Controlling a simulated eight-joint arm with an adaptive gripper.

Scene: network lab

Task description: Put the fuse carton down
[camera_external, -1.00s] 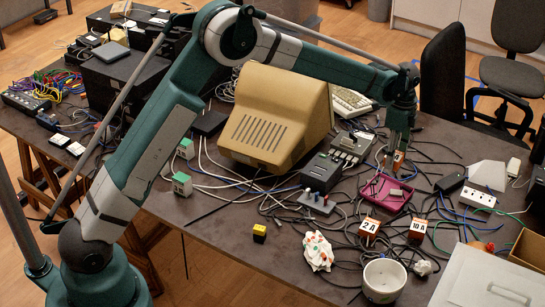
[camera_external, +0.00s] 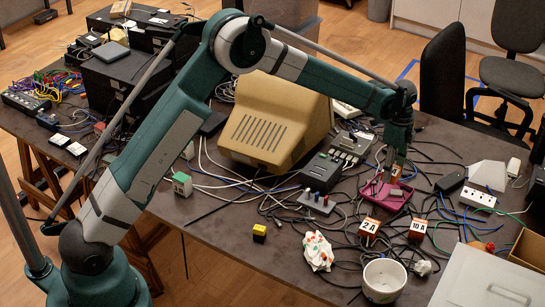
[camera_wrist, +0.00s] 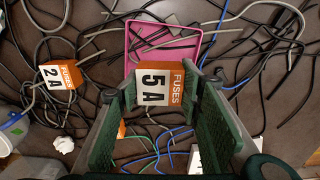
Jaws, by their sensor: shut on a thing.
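My gripper (camera_wrist: 158,100) is shut on an orange and white fuse carton (camera_wrist: 160,84) marked 5A, one finger on each side. In the external view, my gripper (camera_external: 395,170) and the small carton (camera_external: 396,171) are over the pink tray (camera_external: 380,203). I cannot tell whether the carton touches the tray. In the wrist view the pink tray's rim (camera_wrist: 128,45) shows beyond the carton. A 2A carton (camera_external: 368,228) and a 10A carton (camera_external: 417,228) stand on the table in front of the tray. The 2A carton (camera_wrist: 60,75) also shows at the left of the wrist view.
Many loose cables cover the table around the tray. A white mug (camera_external: 384,281), a crumpled cloth (camera_external: 318,251) and a yellow block (camera_external: 259,232) are nearer the front.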

